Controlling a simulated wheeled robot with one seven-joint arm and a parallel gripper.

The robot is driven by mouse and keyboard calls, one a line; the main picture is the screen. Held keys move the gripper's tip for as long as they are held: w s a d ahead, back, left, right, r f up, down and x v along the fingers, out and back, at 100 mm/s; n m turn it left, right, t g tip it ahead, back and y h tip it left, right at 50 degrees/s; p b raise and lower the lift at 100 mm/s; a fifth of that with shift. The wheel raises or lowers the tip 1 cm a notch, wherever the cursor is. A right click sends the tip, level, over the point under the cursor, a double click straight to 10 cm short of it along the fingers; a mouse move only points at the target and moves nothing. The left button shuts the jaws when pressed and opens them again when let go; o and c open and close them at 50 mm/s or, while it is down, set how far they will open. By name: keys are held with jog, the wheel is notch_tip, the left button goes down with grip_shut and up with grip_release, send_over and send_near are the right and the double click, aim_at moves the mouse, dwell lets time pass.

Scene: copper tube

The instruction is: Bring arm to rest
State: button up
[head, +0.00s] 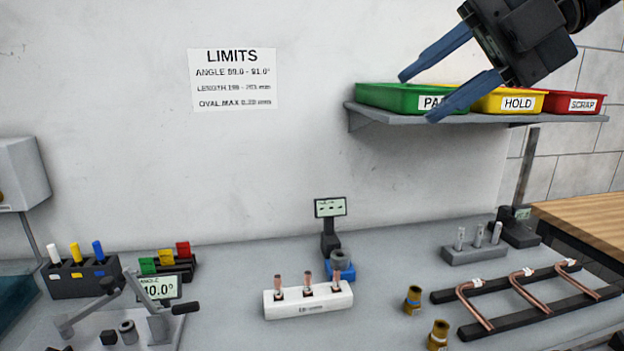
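My gripper (415,97) is at the upper right of the head view, with two blue fingers spread apart. It is open and nothing shows between the fingers. It hangs in front of the shelf (480,119), its fingertips pointing down and left. One finger covers part of the label on the green bin (385,97). Several bent copper tubes (478,307) lie on a black rack (520,318) at the lower right, well below my gripper. My arm runs out of view at the top right.
The shelf also holds a yellow bin (500,99) and a red bin (573,102). On the bench (230,285) stand a white block with copper pieces (308,301), a small display (330,207), brass fittings (413,300) and an angle gauge (155,289).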

jog(key=w+a+f+m+t+y, duration=0.2)
jog(key=f+m+t+y, duration=0.15)
jog(key=f+m, duration=0.3)
jog(key=w+a+f+m+t+y, duration=0.2)
jog(key=w+a+f+m+t, duration=0.1)
jog(key=f+m+t, duration=0.3)
jog(key=s+d+f+m+t+h, duration=0.1)
jog(key=s+f+m+h, duration=0.3)
jog(key=f, duration=0.4)
jog(key=s+d+f+m+t+h, duration=0.2)
jog(key=s+d+f+m+h, duration=0.1)
jog(key=s+f+m, duration=0.3)
jog(key=s+d+f+m+t+h, duration=0.2)
jog(key=s+f+m+h, duration=0.2)
jog(key=f+m, duration=0.5)
jog(key=shift+s+d+f+h, duration=0.1)
jog(key=shift+s+f+h, duration=0.25)
jog(key=shift+s+f, duration=0.25)
jog(key=s+d+g+h, duration=0.1)
jog(key=s+d, duration=0.3)
jog(key=s, duration=0.9)
jog(key=s+d+f+m+h, duration=0.1)
jog(key=s+d, duration=0.3)
jog(key=s, duration=1)
jog(key=shift+s+f+g+h, duration=0.15)
jog(key=shift+s+g+h, duration=0.15)
jog(key=shift+h, duration=0.6)
